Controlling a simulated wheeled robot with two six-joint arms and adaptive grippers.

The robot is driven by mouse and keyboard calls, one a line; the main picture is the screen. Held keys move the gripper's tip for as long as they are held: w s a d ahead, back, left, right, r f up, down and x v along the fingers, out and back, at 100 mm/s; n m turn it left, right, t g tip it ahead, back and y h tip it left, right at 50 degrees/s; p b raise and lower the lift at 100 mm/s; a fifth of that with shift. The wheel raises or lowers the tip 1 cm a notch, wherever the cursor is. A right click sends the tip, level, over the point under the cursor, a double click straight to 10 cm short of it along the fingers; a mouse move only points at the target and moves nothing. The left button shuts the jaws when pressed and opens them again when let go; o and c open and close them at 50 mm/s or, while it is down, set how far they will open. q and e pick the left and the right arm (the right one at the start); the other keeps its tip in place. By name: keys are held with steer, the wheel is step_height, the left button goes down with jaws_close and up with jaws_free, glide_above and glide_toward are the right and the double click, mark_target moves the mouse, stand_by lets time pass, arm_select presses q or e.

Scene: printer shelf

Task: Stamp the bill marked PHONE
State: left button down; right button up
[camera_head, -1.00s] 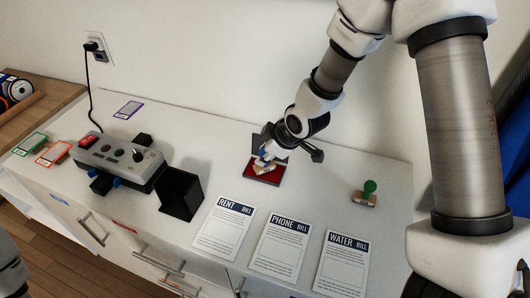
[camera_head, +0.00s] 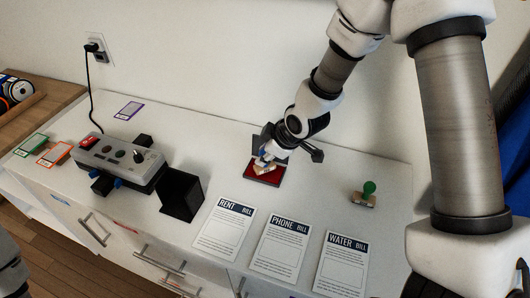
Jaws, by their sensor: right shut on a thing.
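The PHONE bill (camera_head: 280,250) lies flat on the white cabinet top, between the RENT bill (camera_head: 224,229) and the WATER bill (camera_head: 342,268). My right gripper (camera_head: 266,159) points down over the red ink pad (camera_head: 268,176) at the back of the top. It is shut on a stamp (camera_head: 262,167) with a light wooden base, which is at the pad; the fingers hide most of it, and I cannot tell whether it touches the pad. A second stamp with a green handle (camera_head: 369,189) stands upright to the right. My left gripper is not in view.
A grey control box (camera_head: 120,162) with buttons, plugged in at the wall, stands at left. A black open box (camera_head: 181,194) stands between it and the bills. Green, orange and purple-edged cards (camera_head: 129,109) lie around. The cabinet's front edge is just below the bills.

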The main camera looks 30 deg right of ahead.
step_height(320, 180, up, 7)
steer(key=p, duration=0.5)
steer(key=shift+f, duration=0.2)
